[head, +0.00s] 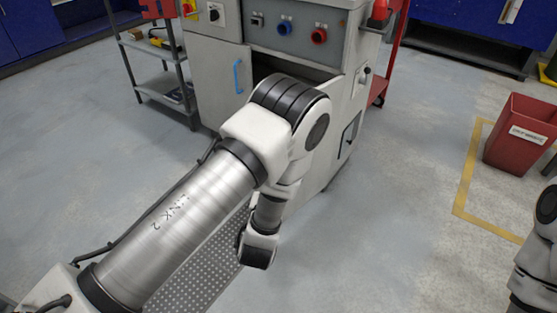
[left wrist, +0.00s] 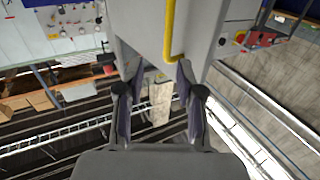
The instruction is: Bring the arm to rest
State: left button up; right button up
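My left arm (head: 170,225) comes in from the left of the head view and reaches forward, bent at a large joint. Its gripper is not visible in the head view. In the left wrist view my left gripper (left wrist: 157,85) shows two dark fingers spread apart. I see nothing held between them; a pale strip (left wrist: 160,103) shows in the gap, seemingly beyond the fingers. Part of my right arm (head: 538,255) shows at the right edge of the head view. Its gripper is out of view.
A grey machine cabinet (head: 217,75) with a blue handle stands just beyond the arm. A metal shelf (head: 160,85) is left of it. A red bin (head: 520,135) stands at right inside yellow floor lines. In the wrist view a yellow bar (left wrist: 169,30) runs along a grey panel near the fingertips.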

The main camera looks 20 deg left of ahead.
pick_arm(q)
jog(key=v, duration=0.3)
jog(key=shift+s, duration=0.3)
jog(key=s+a+f+n+g, duration=0.1)
jog(key=s+a+f+g, duration=0.35)
jog(key=f, duration=0.25)
jog(key=s+a+f+n+g, duration=0.1)
jog(key=s+a+f+g, duration=0.25)
jog(key=s+f, duration=0.35)
jog(key=s+d+f+m+g+h, duration=0.2)
jog(key=s+d+f+g, duration=0.1)
jog(key=s+g, duration=0.3)
jog(key=s+d+f+m+g+h, duration=0.2)
jog(key=s+f+g, duration=0.15)
jog(key=s, duration=0.55)
notch_tip(320, 180, up, 31)
jog(key=p, duration=3.1)
jog(key=shift+s, duration=0.25)
